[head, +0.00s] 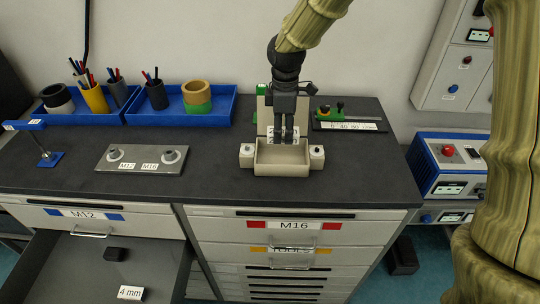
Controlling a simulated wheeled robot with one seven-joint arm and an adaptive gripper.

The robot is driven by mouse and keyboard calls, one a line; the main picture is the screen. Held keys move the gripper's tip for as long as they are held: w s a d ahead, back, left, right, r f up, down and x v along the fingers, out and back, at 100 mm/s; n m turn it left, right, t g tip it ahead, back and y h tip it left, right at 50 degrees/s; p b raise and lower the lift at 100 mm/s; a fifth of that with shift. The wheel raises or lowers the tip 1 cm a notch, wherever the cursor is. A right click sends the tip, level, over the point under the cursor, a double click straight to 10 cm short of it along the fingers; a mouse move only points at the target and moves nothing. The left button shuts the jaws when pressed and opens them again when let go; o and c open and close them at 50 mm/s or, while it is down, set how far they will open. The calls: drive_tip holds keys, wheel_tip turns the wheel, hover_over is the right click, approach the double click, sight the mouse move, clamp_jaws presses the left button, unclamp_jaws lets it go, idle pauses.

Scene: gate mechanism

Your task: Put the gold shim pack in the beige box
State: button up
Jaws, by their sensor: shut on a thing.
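The beige box (282,168) stands near the front edge of the dark worktop, with its hollow facing up. An upright beige panel (262,118) stands at its back, partly behind my gripper. My gripper (284,139) points down over the back part of the box, in front of this panel. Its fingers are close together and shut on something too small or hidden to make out. I cannot clearly make out a gold shim pack anywhere in view.
A grey plate with two knobs (142,159) lies left of the box. A measuring tool (345,125) lies to the right. Blue trays (160,117) with cups and rings stand at the back. The open left drawer (70,262) holds a black block (116,255). The M16 drawer (295,226) is closed.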

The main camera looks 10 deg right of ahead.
sight(283, 131)
drive_tip(key=shift+f+p, duration=1.55)
drive_tip(key=shift+f, duration=2.8)
drive_tip(key=shift+f, duration=0.1)
drive_tip(key=o, duration=1.2)
drive_tip(key=shift+r+b, duration=2.45)
drive_tip(key=shift+r, duration=3.65)
